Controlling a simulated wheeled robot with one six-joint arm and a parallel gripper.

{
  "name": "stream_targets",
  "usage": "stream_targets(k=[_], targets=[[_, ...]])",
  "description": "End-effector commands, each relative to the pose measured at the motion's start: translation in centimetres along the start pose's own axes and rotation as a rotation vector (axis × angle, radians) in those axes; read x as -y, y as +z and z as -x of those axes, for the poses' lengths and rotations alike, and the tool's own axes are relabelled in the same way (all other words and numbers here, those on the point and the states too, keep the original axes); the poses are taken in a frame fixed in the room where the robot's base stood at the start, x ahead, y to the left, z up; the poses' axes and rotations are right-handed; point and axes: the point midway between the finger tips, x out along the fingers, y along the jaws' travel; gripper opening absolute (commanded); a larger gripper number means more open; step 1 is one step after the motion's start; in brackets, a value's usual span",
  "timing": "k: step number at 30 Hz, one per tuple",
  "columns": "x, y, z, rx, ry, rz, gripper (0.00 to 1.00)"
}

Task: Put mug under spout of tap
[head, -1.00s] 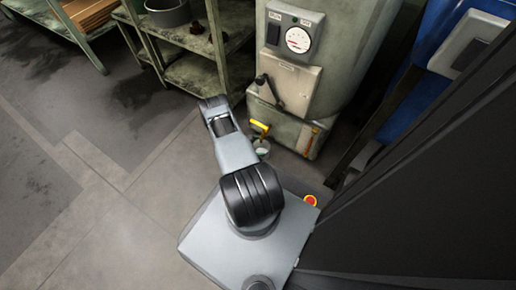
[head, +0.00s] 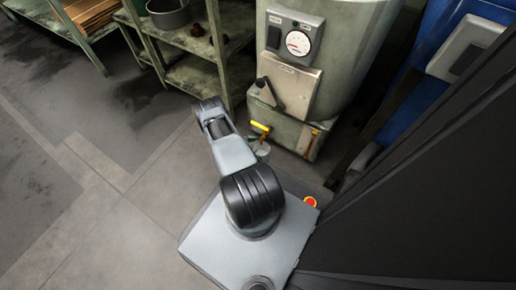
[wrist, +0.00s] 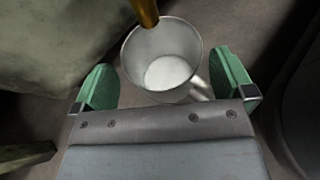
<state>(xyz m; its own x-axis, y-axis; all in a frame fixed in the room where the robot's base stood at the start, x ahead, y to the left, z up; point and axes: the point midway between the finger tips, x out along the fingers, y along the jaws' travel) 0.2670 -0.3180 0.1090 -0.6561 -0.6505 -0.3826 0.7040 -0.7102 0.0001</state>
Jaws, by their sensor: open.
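A pale grey metal mug (wrist: 165,75) stands upright, its open mouth facing my camera, in the wrist view. Its handle points to the lower right, toward my palm. My gripper (wrist: 163,62) is open, with one green finger on each side of the mug and a visible gap at each. The brass spout (wrist: 146,10) of the tap comes in from the top and overlaps the mug's upper left rim. In the head view the mug (head: 263,150) is small, just below the tap's yellow handle (head: 261,127). My arm hides most of the gripper there.
A grey-green tank (head: 335,50) with a gauge stands behind the tap. A metal shelf (head: 190,75) with a pot is to its left. A dark panel (head: 420,190) and a blue machine are at the right. The floor (head: 80,200) at left is clear.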

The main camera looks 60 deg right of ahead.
Motion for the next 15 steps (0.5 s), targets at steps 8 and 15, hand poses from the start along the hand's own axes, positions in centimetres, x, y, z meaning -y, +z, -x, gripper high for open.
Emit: stream_targets(k=[8,15], targets=[[-0.1,0.2,5.6,0.000,0.004,0.000,1.00],[-0.1,0.1,8.6,0.000,0.002,0.000,1.00]])
